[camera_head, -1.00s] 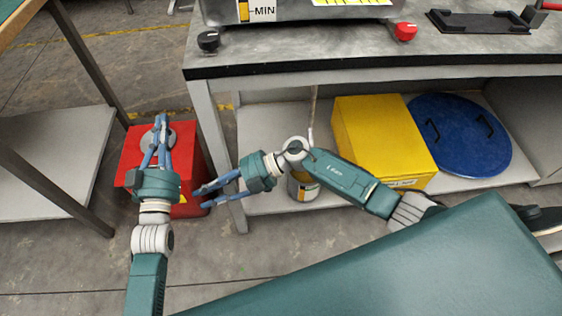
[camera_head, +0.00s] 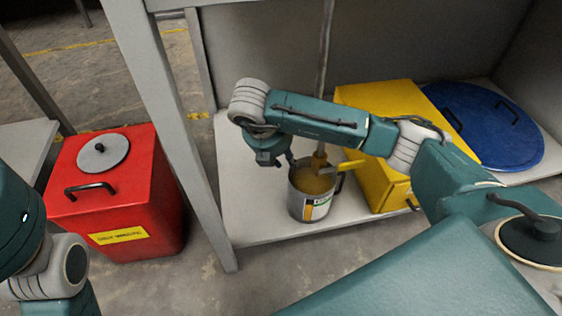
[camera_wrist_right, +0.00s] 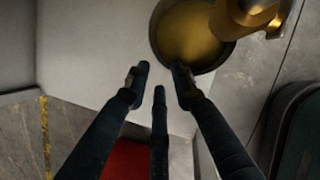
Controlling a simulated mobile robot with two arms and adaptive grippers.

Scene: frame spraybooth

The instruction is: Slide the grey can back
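The grey can (camera_head: 313,206) stands upright on the low shelf, with a yellow-brown content and a label on its side. A stirrer (camera_head: 319,160) on a long rod reaches down at its top. My right gripper (camera_head: 288,162) hangs just left of and above the can's rim, partly hidden by my own arm. In the right wrist view, its fingers (camera_wrist_right: 158,80) are spread and empty, and the can (camera_wrist_right: 190,36) lies ahead; one fingertip overlaps the can's rim. I cannot tell whether it touches. My left gripper is out of view; only its arm shows at the left.
A yellow box (camera_head: 385,181) stands right of the can, with a blue round lid (camera_head: 490,128) beyond it. A table leg (camera_head: 178,130) rises left of the can. A red bin (camera_head: 119,190) stands on the floor. The shelf (camera_head: 239,180) is bare left of the can.

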